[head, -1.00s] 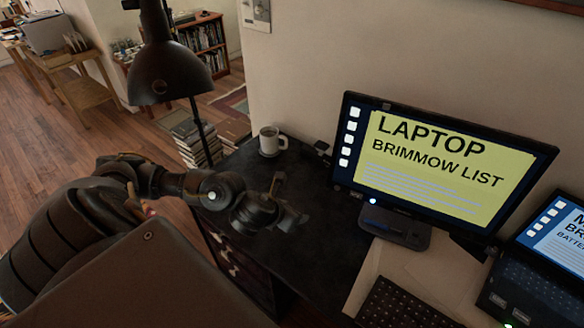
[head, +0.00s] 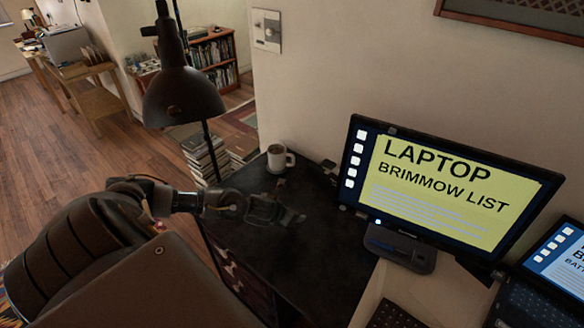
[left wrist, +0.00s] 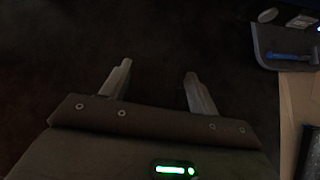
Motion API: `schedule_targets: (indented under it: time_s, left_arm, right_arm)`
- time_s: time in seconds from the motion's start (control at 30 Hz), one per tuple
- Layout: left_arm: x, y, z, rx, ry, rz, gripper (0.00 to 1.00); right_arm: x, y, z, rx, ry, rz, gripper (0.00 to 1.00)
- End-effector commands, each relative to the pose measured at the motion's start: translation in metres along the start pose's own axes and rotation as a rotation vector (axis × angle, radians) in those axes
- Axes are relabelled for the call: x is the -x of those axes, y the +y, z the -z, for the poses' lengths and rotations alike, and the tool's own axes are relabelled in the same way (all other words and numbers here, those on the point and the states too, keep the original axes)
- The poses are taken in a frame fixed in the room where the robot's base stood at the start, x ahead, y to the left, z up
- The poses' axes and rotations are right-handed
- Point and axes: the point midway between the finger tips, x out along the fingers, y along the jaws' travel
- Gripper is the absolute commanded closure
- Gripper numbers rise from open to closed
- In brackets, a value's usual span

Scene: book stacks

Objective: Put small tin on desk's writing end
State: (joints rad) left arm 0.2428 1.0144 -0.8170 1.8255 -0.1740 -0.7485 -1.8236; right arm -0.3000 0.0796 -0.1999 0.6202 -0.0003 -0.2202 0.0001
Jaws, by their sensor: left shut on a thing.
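My left gripper (head: 287,202) reaches in from the left over the dark end of the desk (head: 310,250), in front of the white mug. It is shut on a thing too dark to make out. The left wrist view shows its two fingers (left wrist: 157,83) apart, with only darkness between them. I cannot pick out the small tin in either view. My right gripper is not in view.
A white mug (head: 279,158) stands at the desk's back corner. A black lamp (head: 184,95) rises at the left. A monitor (head: 440,185) stands on the right, with a keyboard (head: 398,314) in front and a laptop (head: 550,270) beside it. The dark desktop's front part looks clear.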

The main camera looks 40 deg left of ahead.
Motion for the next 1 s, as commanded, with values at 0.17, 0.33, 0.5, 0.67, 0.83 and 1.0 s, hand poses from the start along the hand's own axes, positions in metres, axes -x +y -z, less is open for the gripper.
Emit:
schedule_targets:
  time_s: [0.17, 0.33, 0.5, 0.67, 0.83, 1.0]
  left_arm:
    - [-0.021, 0.010, 0.003, 0.000, -0.002, 0.000, 0.89]
    - [-0.026, 0.012, 0.004, 0.000, -0.003, 0.001, 0.89]
    - [-0.038, 0.014, 0.014, 0.001, 0.002, 0.000, 0.89]
    - [-0.051, 0.014, 0.025, 0.001, -0.001, 0.000, 0.89]
    - [-0.053, 0.014, 0.027, -0.001, -0.003, 0.001, 0.89]
    - [-0.054, 0.014, 0.028, -0.001, -0.002, 0.001, 0.89]
  right_arm:
    - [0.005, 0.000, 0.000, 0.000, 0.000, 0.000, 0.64]
    - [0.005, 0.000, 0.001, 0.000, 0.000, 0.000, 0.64]
    - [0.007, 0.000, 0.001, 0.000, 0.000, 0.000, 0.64]
    - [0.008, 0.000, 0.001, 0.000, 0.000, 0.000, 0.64]
    - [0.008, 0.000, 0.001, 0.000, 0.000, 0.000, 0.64]
    - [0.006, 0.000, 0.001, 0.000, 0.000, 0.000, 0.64]
